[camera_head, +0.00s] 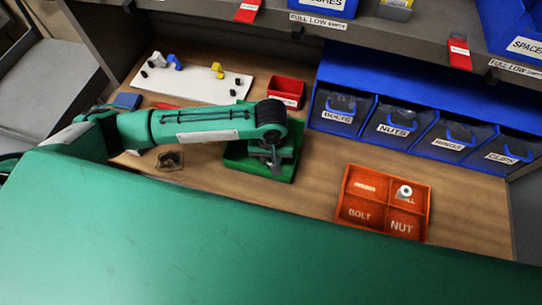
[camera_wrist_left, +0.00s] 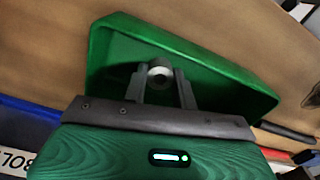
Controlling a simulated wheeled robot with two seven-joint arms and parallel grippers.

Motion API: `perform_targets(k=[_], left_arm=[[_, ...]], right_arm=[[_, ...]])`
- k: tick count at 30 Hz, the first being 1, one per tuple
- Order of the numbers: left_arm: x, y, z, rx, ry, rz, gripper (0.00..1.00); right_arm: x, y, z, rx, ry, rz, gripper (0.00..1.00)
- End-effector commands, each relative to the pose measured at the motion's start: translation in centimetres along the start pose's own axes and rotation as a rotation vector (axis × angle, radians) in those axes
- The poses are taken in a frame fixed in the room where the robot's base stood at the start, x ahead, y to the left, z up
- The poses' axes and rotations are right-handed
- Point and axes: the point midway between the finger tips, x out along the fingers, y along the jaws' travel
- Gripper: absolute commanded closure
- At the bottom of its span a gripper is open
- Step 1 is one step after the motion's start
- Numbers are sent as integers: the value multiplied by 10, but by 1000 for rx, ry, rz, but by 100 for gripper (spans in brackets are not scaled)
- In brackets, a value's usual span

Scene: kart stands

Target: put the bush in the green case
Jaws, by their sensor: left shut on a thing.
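The green case (camera_head: 234,165) lies on the wooden bench, a shallow open tray; it also shows in the left wrist view (camera_wrist_left: 245,95). My left gripper (camera_head: 272,168) points down over the case. In the left wrist view its fingers (camera_wrist_left: 160,86) are shut on the bush (camera_wrist_left: 160,73), a small grey metal ring. The bush is over the inside of the case; I cannot tell whether it touches the floor of the case. In the head view the bush is hidden by the gripper. My right gripper is not in view.
An orange divided tray (camera_head: 383,203) with a round metal part (camera_head: 404,192) stands to the right. Blue labelled bins (camera_head: 395,128) line the back. A small red bin (camera_head: 287,92) and a white board (camera_head: 197,84) with small parts lie behind my arm.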

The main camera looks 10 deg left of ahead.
Motion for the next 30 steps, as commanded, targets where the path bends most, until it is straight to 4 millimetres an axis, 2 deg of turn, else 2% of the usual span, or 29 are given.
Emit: perform_targets(k=[1, 3, 4, 13, 16, 20, 30], left_arm=[[0, 0, 0, 0, 0, 0, 67], [0, 0, 0, 0, 0, 0, 53], [0, 0, 0, 0, 0, 0, 51], [-1, 0, 0, 0, 1, 0, 51], [-8, 0, 0, 0, 1, 0, 51], [-30, 1, 0, 2, 2, 3, 51], [-100, 0, 0, 1, 2, 2, 51]], right_arm=[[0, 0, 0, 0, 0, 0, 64], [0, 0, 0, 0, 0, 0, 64], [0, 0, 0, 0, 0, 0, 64], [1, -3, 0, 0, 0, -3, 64], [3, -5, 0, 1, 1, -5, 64], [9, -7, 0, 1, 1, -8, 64], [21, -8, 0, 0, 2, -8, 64]])
